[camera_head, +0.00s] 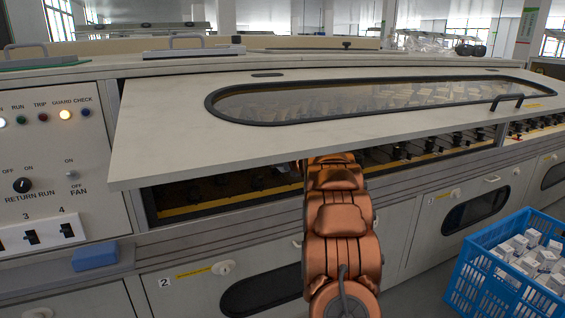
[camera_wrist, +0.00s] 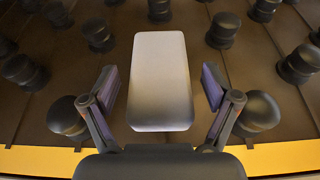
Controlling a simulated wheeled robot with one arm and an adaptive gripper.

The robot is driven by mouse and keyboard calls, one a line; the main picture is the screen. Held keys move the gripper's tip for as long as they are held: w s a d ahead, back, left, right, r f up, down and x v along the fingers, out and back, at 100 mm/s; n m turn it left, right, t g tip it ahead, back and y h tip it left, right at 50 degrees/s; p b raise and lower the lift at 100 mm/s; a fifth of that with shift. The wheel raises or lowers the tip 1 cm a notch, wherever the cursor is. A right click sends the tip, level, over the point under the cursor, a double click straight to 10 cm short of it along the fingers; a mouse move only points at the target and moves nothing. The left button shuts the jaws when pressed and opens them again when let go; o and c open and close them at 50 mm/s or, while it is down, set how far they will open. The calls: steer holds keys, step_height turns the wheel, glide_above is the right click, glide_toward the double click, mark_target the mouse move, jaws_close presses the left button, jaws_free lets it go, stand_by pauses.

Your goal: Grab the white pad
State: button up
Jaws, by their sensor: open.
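The white pad (camera_wrist: 160,82) is a pale rectangular block with rounded edges, seen in the wrist view. It lies on the dark bed among black round posts. My gripper (camera_wrist: 162,88) is open, with one finger to the left of the pad and one to the right. A gap shows between each finger and the pad. In the head view my copper-coloured arm reaches in under the raised guard, which hides the gripper and the pad.
The tilted guard lid (camera_head: 180,128) with its long window hangs over the bed. Black posts (camera_wrist: 298,65) stand around the pad, some close to the fingers. A yellow strip (camera_wrist: 285,156) edges the bed. A blue block (camera_head: 95,256) sits on the ledge; a blue crate (camera_head: 480,262) of white boxes stands at right.

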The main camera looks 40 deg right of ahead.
steer(key=shift+c, duration=0.3)
steer(key=c, duration=1.1)
steer(key=shift+c, duration=0.2)
